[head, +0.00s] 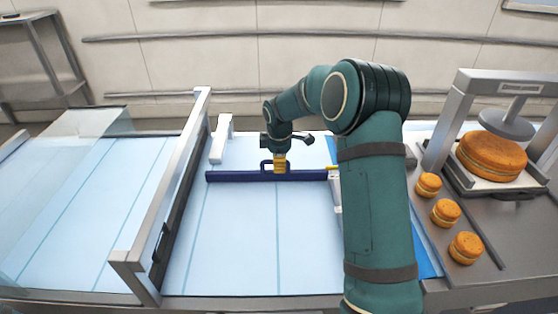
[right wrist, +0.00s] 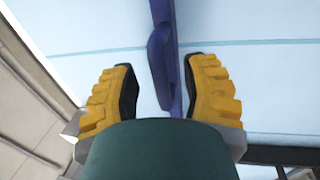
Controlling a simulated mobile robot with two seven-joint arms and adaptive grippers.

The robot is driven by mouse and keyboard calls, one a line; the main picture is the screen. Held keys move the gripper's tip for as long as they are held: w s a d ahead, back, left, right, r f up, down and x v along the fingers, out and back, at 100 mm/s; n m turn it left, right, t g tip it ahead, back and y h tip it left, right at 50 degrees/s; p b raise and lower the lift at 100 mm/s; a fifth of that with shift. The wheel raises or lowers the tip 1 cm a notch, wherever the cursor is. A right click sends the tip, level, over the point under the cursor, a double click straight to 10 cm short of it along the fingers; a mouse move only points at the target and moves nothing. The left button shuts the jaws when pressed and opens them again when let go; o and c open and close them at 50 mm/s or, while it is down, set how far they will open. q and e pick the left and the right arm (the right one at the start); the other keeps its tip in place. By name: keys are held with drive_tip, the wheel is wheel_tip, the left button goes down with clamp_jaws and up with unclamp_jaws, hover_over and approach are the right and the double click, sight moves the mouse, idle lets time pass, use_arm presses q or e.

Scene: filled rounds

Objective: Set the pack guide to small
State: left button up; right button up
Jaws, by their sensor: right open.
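The pack guide is a dark blue bar (head: 235,176) lying across the light blue belt, with a raised loop handle near its middle. A small yellow piece (head: 332,168) shows at its right end. My right gripper (head: 280,170) is at the handle, pointing down. In the right wrist view, the open yellow fingers of my right gripper (right wrist: 160,68) stand on either side of the blue handle (right wrist: 157,60), with gaps visible on both sides. My left gripper is not in view.
A metal frame (head: 180,190) crosses the belt at left, with a clear panel (head: 90,122) beyond. A white rail (head: 222,138) stands behind the bar. At right are a press (head: 505,122) over a large filled round (head: 490,155) and three small rounds (head: 445,212). The belt before the bar is clear.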

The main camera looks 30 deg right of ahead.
drive_tip(key=shift+c, duration=0.4)
clamp_jaws()
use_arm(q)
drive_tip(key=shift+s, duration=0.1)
use_arm(e)
drive_tip(key=shift+s+a+f, duration=0.1)
drive_tip(key=shift+s, duration=0.05)
